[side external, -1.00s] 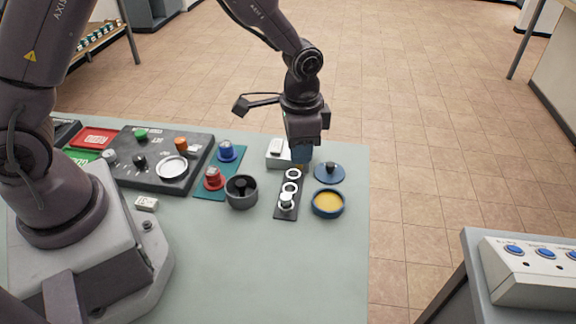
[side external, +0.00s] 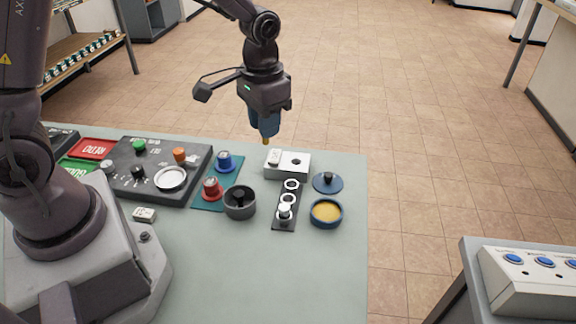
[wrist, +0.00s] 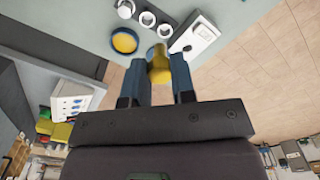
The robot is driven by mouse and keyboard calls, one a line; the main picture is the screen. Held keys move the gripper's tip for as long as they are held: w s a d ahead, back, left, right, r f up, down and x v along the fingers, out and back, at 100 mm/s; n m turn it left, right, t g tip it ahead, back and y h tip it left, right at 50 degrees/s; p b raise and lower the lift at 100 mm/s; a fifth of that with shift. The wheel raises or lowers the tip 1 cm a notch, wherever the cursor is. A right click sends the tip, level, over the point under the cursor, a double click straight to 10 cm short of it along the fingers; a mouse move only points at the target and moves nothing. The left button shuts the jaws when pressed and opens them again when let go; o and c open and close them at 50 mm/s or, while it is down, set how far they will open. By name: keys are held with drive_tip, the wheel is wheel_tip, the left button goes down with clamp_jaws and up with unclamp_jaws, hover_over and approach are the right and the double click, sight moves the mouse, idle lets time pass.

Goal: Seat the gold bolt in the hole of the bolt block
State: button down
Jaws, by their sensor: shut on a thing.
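The gold bolt (wrist: 159,66) is held between my two blue fingertips in the wrist view. Its tip (side external: 266,141) just shows below my gripper (side external: 265,128) in the side view. My gripper is shut on it, in the air above and a little left of the bolt block. The bolt block (side external: 303,168) is a pale grey block near the back right of the table. A dark round hole is in its top, with a small white label to the left. The block also shows in the wrist view (wrist: 197,38), right of the bolt. The bolt and block are apart.
In front of the block are a dark strip with white rings (side external: 280,222), a blue lidlike disc (side external: 328,184) and a blue-rimmed yellow dish (side external: 326,213). A dark cup (side external: 240,204) and a control panel (side external: 150,180) are to the left. The table's front is clear.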

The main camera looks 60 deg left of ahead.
drive_tip(key=shift+s+a+f, duration=0.1)
drive_tip(key=shift+f, duration=0.3)
drive_tip(key=shift+w+a+f, duration=0.75)
drive_tip(key=shift+w+f, duration=1.05)
drive_tip(key=shift+f, duration=0.1)
drive_tip(key=shift+w+a+f, duration=0.7)
drive_tip(key=shift+w+f, duration=1.15)
drive_tip(key=shift+f, duration=0.05)
drive_tip(key=shift+w+a+f, duration=0.75)
drive_tip(key=shift+w+f, duration=1.05)
drive_tip(key=shift+f, duration=0.1)
drive_tip(key=shift+f, duration=0.35)
drive_tip(key=shift+f, duration=0.75)
